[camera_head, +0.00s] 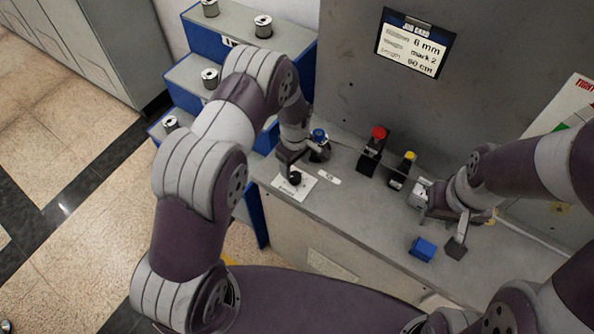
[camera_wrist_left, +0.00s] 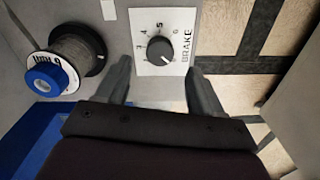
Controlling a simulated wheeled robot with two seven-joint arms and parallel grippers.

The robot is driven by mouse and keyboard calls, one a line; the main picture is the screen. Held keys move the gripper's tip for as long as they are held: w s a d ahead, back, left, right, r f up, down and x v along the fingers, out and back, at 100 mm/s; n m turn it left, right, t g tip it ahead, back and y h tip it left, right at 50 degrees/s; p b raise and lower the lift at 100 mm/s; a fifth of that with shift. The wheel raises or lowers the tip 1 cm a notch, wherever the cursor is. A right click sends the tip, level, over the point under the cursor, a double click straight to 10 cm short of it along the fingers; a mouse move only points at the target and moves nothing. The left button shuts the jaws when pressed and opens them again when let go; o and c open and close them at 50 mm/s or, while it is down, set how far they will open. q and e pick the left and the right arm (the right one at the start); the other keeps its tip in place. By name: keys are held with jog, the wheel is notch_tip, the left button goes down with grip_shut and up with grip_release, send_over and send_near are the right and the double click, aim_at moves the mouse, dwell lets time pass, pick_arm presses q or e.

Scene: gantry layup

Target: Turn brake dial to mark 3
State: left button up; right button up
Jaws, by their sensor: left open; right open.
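The brake dial is a black round knob (camera_wrist_left: 160,51) on a white plate (camera_wrist_left: 181,22) with numbers and the word BRAKE, in the left wrist view. A small light mark shows on the knob's lower right; the number it points to is unclear. In the head view the knob (camera_head: 295,178) sits near the counter's left front edge, on its white plate (camera_head: 283,192). My left gripper (camera_wrist_left: 158,68) is open, one finger on each side of the plate's lower part, with the knob slightly ahead, between the fingers' lines. My right gripper (camera_head: 443,225) is open over the counter's right part.
A spool with a blue hub (camera_wrist_left: 45,79) stands beside the dial. Red-topped (camera_head: 378,134) and yellow-topped (camera_head: 409,157) devices stand behind on the counter (camera_head: 350,205). A blue block (camera_head: 422,249) lies near my right gripper. A job card (camera_head: 414,45) reads 6 mm, mark 2.

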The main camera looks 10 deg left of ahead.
aim_at(296, 176)
pick_arm(q)
notch_tip(296, 176, down, 5)
jog(key=shift+s+d+r+p, duration=0.15)
jog(key=shift+p, duration=0.4)
jog(key=shift+f, duration=0.7)
jog(key=shift+r, duration=0.1)
jog(key=c, duration=1.1)
jog(key=shift+o, duration=0.2)
